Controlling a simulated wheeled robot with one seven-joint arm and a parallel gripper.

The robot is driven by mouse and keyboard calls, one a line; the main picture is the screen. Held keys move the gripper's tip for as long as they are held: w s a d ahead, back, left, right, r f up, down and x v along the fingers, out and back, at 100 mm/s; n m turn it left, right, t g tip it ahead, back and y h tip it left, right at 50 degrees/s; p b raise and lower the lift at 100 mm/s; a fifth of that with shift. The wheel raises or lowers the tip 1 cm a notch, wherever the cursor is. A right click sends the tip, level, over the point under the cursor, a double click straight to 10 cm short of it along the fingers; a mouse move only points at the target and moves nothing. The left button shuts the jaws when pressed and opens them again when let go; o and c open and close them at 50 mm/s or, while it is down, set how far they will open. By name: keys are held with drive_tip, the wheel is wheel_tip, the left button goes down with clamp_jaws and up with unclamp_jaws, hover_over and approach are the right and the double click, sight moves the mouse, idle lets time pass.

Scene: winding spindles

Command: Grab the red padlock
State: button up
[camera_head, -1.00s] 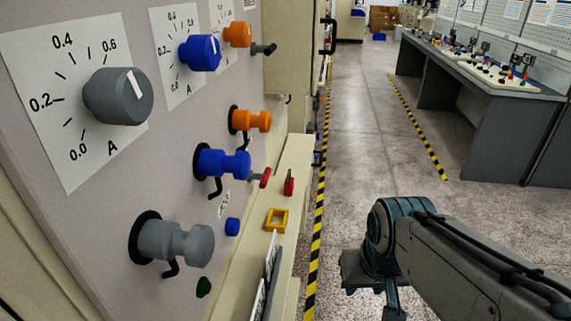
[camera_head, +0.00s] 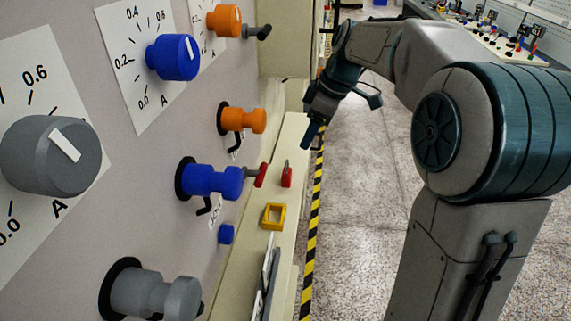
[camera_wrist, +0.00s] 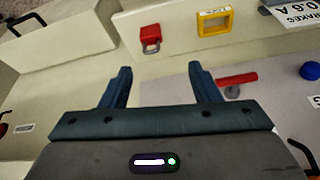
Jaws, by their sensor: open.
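The red padlock (camera_head: 286,179) lies on the pale ledge (camera_head: 290,135) below the panel, just right of a red-handled lever. In the wrist view the padlock (camera_wrist: 150,33) shows its red body and grey shackle, beyond and slightly left of the middle of the jaws. My gripper (camera_head: 309,135) is above the far part of the ledge, apart from the padlock. In the wrist view my gripper (camera_wrist: 160,70) has its two fingers spread with nothing between them.
A yellow square frame (camera_head: 273,216) is on the ledge near the padlock. The red lever (camera_head: 260,175), blue knob (camera_head: 212,180) and orange knob (camera_head: 240,119) stick out from the panel. Open floor (camera_head: 360,200) lies right of the striped tape (camera_head: 315,200).

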sight(287, 161)
drive_tip(key=shift+n+y, duration=0.4)
drive_tip(key=shift+n, duration=0.5)
drive_tip(key=w+a+f, duration=0.1)
drive_tip(key=f, duration=0.1)
drive_tip(key=w+a+f, duration=0.1)
drive_tip(key=f, duration=0.1)
drive_tip(key=w+a+f, duration=0.1)
drive_tip(key=f, duration=0.2)
drive_tip(key=shift+a, duration=0.3)
drive_tip(key=shift+p+x, duration=0.8)
drive_tip(key=shift+x, duration=1.9)
drive_tip(key=shift+d, duration=0.1)
drive_tip(key=c, duration=0.9)
